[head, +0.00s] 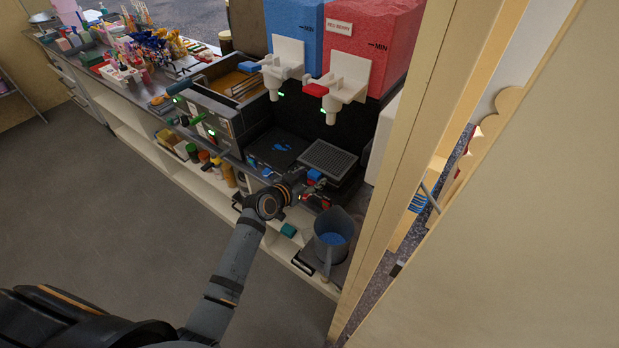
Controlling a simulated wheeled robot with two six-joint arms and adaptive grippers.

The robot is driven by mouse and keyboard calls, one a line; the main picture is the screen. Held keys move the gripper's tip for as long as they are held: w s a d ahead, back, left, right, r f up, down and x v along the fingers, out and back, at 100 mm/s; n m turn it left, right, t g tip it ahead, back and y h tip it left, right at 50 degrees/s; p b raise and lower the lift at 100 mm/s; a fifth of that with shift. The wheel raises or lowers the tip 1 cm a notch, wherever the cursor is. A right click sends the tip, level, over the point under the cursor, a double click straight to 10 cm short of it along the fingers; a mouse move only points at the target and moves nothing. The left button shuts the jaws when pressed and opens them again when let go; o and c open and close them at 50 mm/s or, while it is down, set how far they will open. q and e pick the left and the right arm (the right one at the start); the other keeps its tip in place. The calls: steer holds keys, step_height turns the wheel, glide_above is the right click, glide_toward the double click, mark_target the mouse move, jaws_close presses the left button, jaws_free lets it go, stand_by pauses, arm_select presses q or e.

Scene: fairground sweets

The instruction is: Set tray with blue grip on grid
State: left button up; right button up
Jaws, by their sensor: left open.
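A dark, ribbed drip tray or grid (330,158) lies under the red dispenser's tap. A small blue grip (315,175) shows at its front edge; I cannot tell how much of the tray belongs to it. To its left, a black surface (272,146) with a blue spill lies below the blue dispenser. My left gripper (309,187) is open, right at the blue grip and just in front of the ribbed part. Its fingers are small and partly hidden, and I cannot tell whether they touch the grip. My right gripper is out of view.
Blue (296,28) and red (366,32) dispensers with white taps stand behind. A grey jug (333,238) with blue liquid stands to the right of my wrist. A wooden post (415,130) rises at the right.

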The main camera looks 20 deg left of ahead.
arm_select(q)
steer(key=shift+s+a, duration=0.1)
steer(key=shift+s, duration=0.1)
steer(key=v, duration=1.1)
steer(key=shift+s+r, duration=0.2)
steer(key=shift+s, duration=0.05)
steer(key=shift+a, duration=0.1)
steer(key=s+a+f+n+g+y, duration=0.1)
steer(key=s+a+f+g, duration=0.2)
steer(key=f, duration=0.8)
steer(key=s+a+f+n+g+y+b, duration=0.1)
steer(key=s+a+f+y, duration=0.2)
steer(key=f, duration=0.8)
steer(key=s+a+f+n+g, duration=0.1)
steer(key=s+a+f, duration=0.35)
steer(key=f, duration=0.75)
steer(key=s+f+g, duration=0.2)
steer(key=s+f, duration=0.4)
steer(key=s, duration=0.4)
steer(key=s+d+f+g+y, duration=0.1)
steer(key=s+f+g, duration=0.1)
steer(key=s+f, duration=0.4)
steer(key=s+d+f+g+b, duration=0.1)
steer(key=s+f, duration=0.5)
steer(key=s, duration=0.7)
steer(key=shift+s+d+n+g, duration=0.15)
steer(key=shift+s+n+g, duration=0.2)
steer(key=shift+g, duration=0.45)
